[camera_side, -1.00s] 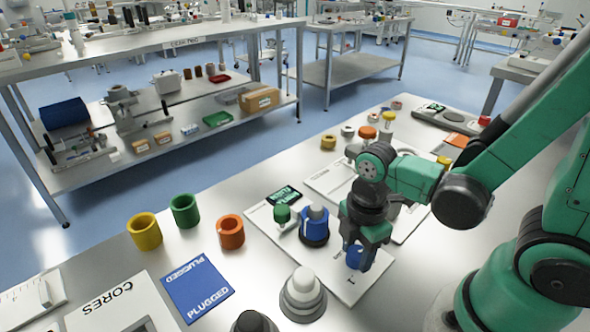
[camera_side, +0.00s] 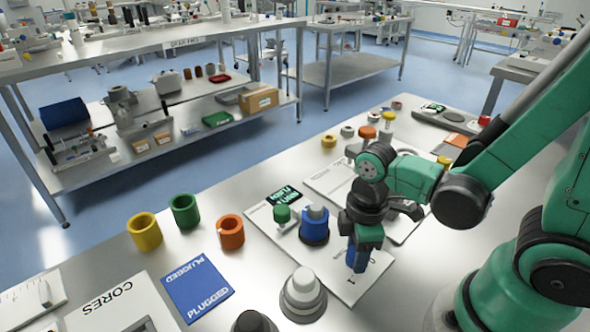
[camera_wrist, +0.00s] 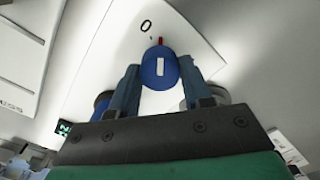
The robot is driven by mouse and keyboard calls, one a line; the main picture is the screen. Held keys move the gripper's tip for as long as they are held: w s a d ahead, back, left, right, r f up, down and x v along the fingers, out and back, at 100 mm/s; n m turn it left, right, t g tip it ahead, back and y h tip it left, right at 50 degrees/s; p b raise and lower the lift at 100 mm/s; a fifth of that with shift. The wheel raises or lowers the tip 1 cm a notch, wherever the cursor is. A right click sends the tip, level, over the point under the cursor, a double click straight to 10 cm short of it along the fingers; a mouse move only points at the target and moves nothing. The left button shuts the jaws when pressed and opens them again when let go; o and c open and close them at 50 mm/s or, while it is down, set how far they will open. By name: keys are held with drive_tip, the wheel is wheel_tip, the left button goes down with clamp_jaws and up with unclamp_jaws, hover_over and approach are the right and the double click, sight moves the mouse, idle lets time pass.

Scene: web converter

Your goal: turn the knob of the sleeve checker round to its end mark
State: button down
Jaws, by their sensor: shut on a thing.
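The sleeve checker is a pale flat plate (camera_side: 270,236) with a dark lit display (camera_side: 284,196), a green-topped part (camera_side: 282,214) and a blue sleeve (camera_side: 315,228) standing on it. Its blue knob (camera_wrist: 159,68) is at the plate's near end, mostly hidden by a finger in the side view. My gripper (camera_wrist: 157,78) is shut on the knob, one finger on each side. The white bar on the knob's top lies roughly in line with a short red mark (camera_wrist: 160,41) on the plate. A printed "0" (camera_wrist: 146,27) is beside that mark. The display's words are too small to read surely.
A blue "PLUGGED" card (camera_side: 197,288) and a white-topped grey cone (camera_side: 303,294) are nearer the front. Several small rings stand behind my arm.

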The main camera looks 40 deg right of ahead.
drive_tip(key=m, duration=0.5)
drive_tip(key=shift+m, duration=0.3)
drive_tip(key=m, duration=1.4)
drive_tip(key=shift+d, duration=0.1)
drive_tip(key=shift+c, duration=1.9)
unclamp_jaws()
